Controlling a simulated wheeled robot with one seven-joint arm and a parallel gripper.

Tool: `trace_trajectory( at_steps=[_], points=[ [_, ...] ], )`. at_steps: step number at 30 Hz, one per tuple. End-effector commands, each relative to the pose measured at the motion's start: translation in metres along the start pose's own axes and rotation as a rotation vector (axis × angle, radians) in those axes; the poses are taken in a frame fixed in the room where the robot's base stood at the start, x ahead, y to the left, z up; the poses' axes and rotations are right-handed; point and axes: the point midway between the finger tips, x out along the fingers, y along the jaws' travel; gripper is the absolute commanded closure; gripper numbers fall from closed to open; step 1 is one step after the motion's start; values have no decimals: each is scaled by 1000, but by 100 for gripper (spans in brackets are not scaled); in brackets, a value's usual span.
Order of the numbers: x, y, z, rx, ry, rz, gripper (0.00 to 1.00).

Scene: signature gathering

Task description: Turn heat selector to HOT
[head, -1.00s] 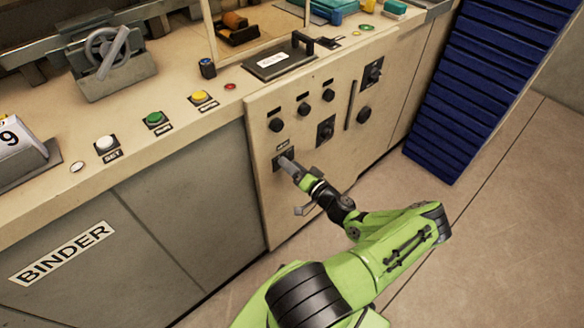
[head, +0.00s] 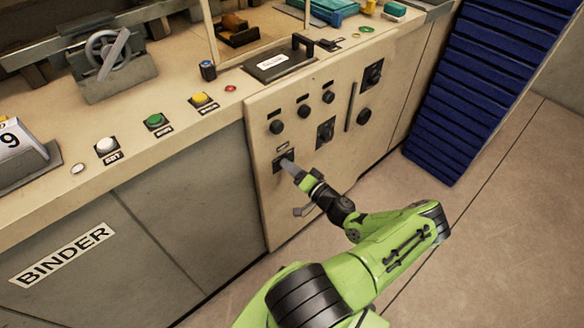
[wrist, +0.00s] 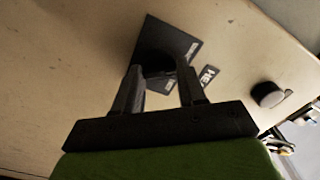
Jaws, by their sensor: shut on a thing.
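The heat selector (head: 281,161) is a dark knob on a square black plate, low on the left of the beige control panel. In the wrist view its round dark knob (wrist: 157,61) sits between my two fingers, with the black plate behind it and a small label beside it. The label reads roughly HEAT. My gripper (head: 289,165) reaches the selector from the front right and is shut on the knob. In the wrist view the fingertips (wrist: 161,72) flank the knob. The knob's pointer and the HOT mark cannot be made out.
Above and right are several round black knobs (head: 303,110), another black selector plate (head: 326,132) and a vertical bar handle (head: 350,105). A round knob (wrist: 268,95) stands clear of my fingers in the wrist view. Blue slatted stack (head: 480,80) stands right; open floor (head: 500,250) lies in front.

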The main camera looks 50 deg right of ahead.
Motion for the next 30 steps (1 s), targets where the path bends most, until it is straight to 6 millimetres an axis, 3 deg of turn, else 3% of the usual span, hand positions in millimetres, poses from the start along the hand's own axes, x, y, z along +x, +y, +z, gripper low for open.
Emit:
trace_trajectory(
  at_steps=[30],
  points=[
    [0,2,1,909,-1,3,90]
  ],
)
